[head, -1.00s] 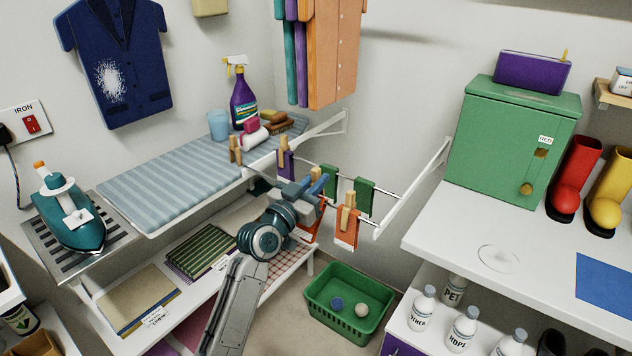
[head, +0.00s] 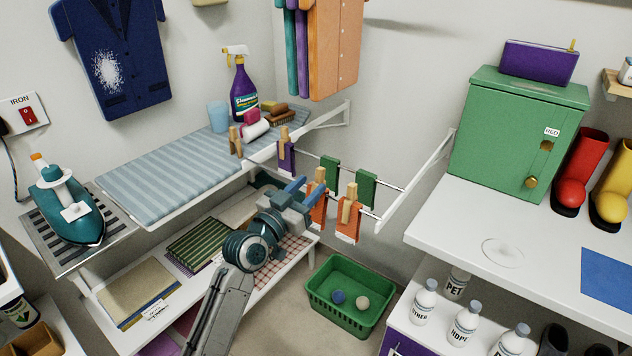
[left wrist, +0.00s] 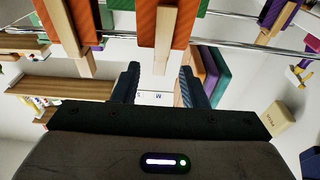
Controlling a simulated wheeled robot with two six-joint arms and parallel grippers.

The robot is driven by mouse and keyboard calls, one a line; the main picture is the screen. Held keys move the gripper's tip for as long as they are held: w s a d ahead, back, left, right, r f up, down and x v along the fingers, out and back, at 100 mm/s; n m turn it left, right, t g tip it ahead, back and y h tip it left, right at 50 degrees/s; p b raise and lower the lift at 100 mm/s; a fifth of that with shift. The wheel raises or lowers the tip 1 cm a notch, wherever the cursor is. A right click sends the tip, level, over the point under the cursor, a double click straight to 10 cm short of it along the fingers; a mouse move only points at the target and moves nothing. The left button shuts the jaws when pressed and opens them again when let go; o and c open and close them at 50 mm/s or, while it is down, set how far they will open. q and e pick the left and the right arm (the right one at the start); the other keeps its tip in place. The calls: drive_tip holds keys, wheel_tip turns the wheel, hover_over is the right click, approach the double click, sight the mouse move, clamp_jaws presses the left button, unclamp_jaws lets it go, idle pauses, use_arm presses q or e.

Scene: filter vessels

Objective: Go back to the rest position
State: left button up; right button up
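My left gripper (head: 304,185) is in front of the drying rail (head: 395,188), in the middle of the head view. Its two blue fingers are apart; in the left wrist view the gap between the fingertips (left wrist: 158,78) is empty. An orange cloth (head: 345,238) with a wooden peg (head: 350,204) hangs on the rail just right of the gripper. Another orange cloth (head: 319,212) hangs closer to it, partly covered by it. In the left wrist view a wooden peg (left wrist: 167,35) lies beyond the fingertips, apart from them. My right gripper is not in view.
Green cloths (head: 366,190) and a purple cloth (head: 286,160) hang on the rails. A striped ironing board (head: 170,172) lies to the left, with an iron (head: 72,215) beside it. A white counter (head: 450,220) is at right.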

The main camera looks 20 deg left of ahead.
use_arm(q)
drive_tip(key=v, duration=0.7)
drive_tip(key=a+f+n+g+y+p, duration=0.1)
drive_tip(key=a+f+g+y, duration=0.1)
drive_tip(key=f, duration=1)
drive_tip(key=a+f+n+g+y, duration=0.2)
drive_tip(key=f+g, duration=0.1)
drive_tip(key=f, duration=0.9)
drive_tip(key=s+a+f+g+y+p, duration=0.15)
drive_tip(key=s+f, duration=0.25)
drive_tip(key=f, duration=0.4)
drive_tip(key=s+a+f+g, duration=0.1)
drive_tip(key=s+f+g, duration=0.15)
drive_tip(key=f, duration=0.65)
drive_tip(key=s+f+g, duration=0.2)
drive_tip(key=s+f, duration=0.6)
drive_tip(key=s, duration=0.4)
drive_tip(key=s+f+g+y+p, duration=0.1)
drive_tip(key=s+f+g, duration=0.2)
drive_tip(key=s+f, duration=0.5)
drive_tip(key=s+f+g, duration=0.3)
drive_tip(key=s+f, duration=0.5)
drive_tip(key=s, duration=0.8)
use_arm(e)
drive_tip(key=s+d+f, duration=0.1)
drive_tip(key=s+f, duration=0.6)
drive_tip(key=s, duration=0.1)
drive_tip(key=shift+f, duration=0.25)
